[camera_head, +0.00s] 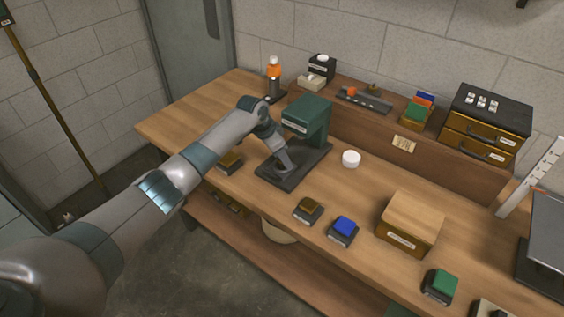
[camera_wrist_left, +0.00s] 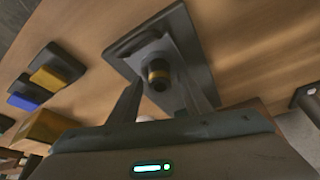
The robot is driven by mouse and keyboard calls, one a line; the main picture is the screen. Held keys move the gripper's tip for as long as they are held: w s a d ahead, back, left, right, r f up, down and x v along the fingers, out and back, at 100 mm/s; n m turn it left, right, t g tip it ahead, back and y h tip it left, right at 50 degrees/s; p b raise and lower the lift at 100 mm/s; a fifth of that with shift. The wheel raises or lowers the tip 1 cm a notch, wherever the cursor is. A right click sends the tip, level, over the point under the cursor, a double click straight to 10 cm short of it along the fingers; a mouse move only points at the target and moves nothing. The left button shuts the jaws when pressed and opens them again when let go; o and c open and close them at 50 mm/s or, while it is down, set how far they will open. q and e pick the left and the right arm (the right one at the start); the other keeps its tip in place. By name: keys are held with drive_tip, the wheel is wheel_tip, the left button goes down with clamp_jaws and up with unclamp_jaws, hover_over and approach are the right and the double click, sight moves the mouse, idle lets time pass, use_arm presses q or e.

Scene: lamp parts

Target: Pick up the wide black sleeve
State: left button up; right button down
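A short dark cylinder with a brass-coloured band (camera_wrist_left: 158,74) stands over the dark base plate (camera_wrist_left: 122,47) of a press in the left wrist view. It looks like the black sleeve, but I cannot be sure of this. My left gripper (camera_wrist_left: 163,84) has its fingers apart, one on each side of the cylinder, with a visible gap. In the head view my left gripper (camera_head: 287,166) reaches down over the press base (camera_head: 310,166), beside the green press head (camera_head: 306,118). The cylinder is hidden there behind my gripper. My right gripper is not in view.
A small white cup (camera_head: 351,159) stands right of the press. A wooden box (camera_head: 409,222) and small trays with blue (camera_head: 343,227), brown (camera_head: 308,208) and green (camera_head: 441,284) pads line the bench front. A raised shelf with drawers (camera_head: 485,128) runs behind.

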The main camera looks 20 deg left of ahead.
use_arm(q)
clamp_jaws()
drive_tip(key=shift+r, duration=0.1)
drive_tip(key=shift+r+b, duration=0.35)
drive_tip(key=shift+r, duration=0.1)
drive_tip(key=r, duration=0.1)
drive_tip(key=r+b, duration=0.1)
drive_tip(key=r, duration=0.1)
drive_tip(key=shift+s+d+r, duration=0.1)
drive_tip(key=shift+d, duration=0.15)
drive_tip(key=s+d+r+b, duration=0.3)
drive_tip(key=s+d+r, duration=0.3)
drive_tip(key=d, duration=0.3)
drive_tip(key=shift+d+r, duration=0.2)
drive_tip(key=shift+r, duration=0.2)
